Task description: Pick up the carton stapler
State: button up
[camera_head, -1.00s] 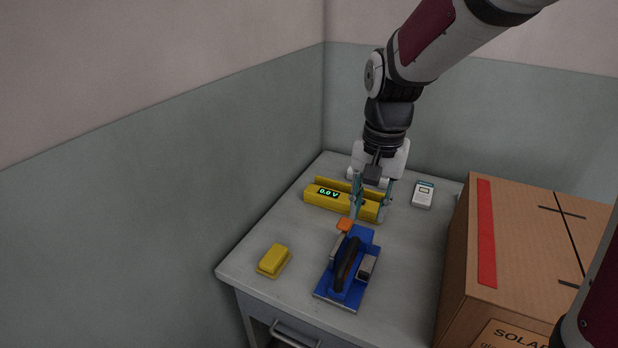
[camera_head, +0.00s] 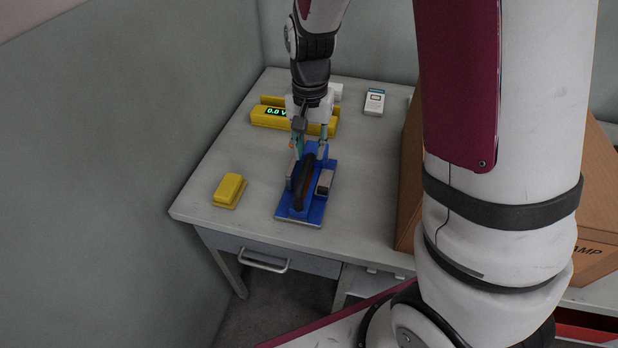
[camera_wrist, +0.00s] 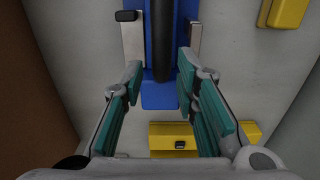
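The carton stapler, which I take to be the blue tool with a long black handle (camera_head: 304,188), lies on the table on a flat blue base. In the wrist view its black handle (camera_wrist: 161,45) runs down the middle from the top edge. My gripper (camera_head: 308,150) is low at the stapler's far end. In the wrist view my gripper (camera_wrist: 159,73) is open, with a teal-padded finger on each side of the handle's near end and gaps on both sides. The stapler's far end is partly hidden behind the fingers in the head view.
A yellow meter reading 0.0 V (camera_head: 270,115) lies behind the stapler. A small yellow block (camera_head: 229,189) lies to its left and a white device (camera_head: 374,102) at the back. A large cardboard box (camera_head: 411,170) stands to the right, partly hidden by my arm.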

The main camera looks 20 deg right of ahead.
aim_at(309, 156)
notch_tip(309, 156, down, 5)
jog(key=shift+r, duration=0.15)
grip_shut()
jog(key=shift+w, duration=0.1)
